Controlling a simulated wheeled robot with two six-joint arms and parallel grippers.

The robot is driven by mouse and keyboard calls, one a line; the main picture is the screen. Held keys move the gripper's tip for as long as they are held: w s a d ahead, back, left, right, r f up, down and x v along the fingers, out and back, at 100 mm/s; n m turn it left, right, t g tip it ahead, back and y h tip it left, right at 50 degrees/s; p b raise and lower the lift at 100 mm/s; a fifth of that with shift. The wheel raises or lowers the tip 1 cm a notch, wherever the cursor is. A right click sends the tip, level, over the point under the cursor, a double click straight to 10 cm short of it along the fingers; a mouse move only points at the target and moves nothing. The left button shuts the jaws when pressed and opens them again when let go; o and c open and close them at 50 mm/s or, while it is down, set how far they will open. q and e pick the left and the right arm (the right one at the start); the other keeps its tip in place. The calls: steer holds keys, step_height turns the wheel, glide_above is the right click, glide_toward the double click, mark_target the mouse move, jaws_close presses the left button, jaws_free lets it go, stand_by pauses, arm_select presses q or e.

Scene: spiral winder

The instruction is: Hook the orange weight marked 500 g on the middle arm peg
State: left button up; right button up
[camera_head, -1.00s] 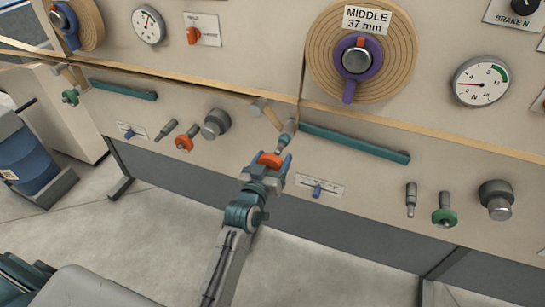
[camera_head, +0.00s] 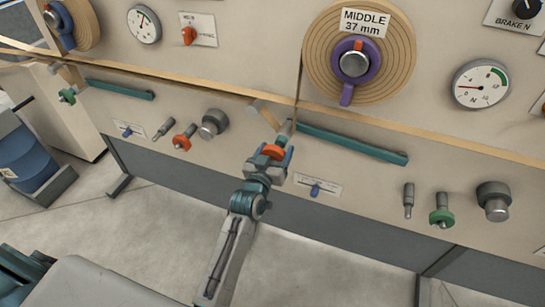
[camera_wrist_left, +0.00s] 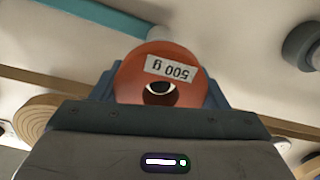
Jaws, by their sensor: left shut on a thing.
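The orange weight (camera_head: 273,151) is held in my left gripper (camera_head: 272,158), which is shut on it, in front of the machine's middle section. In the left wrist view the weight (camera_wrist_left: 130,82) shows its 500 g label upside down and a central hole, between the blue fingers (camera_wrist_left: 160,90). My right gripper is not in view.
Right of the arm is a long teal bar (camera_head: 350,143). A slider (camera_head: 316,189) sits below it. A red-orange collared part (camera_head: 183,137) and a grey knob (camera_head: 213,123) stick out at left; a green collared part (camera_head: 441,212) sticks out at right.

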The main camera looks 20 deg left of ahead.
mark_target(279, 143)
arm_select(q)
steer(key=shift+w, duration=0.4)
steer(key=shift+w+b, duration=0.65)
steer(key=shift+w, duration=0.75)
steer(key=shift+w+f, duration=0.1)
steer(key=shift+w, duration=0.05)
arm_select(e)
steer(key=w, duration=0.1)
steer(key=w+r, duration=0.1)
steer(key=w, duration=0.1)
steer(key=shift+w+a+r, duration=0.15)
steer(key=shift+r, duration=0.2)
arm_select(q)
steer(key=shift+f, duration=0.2)
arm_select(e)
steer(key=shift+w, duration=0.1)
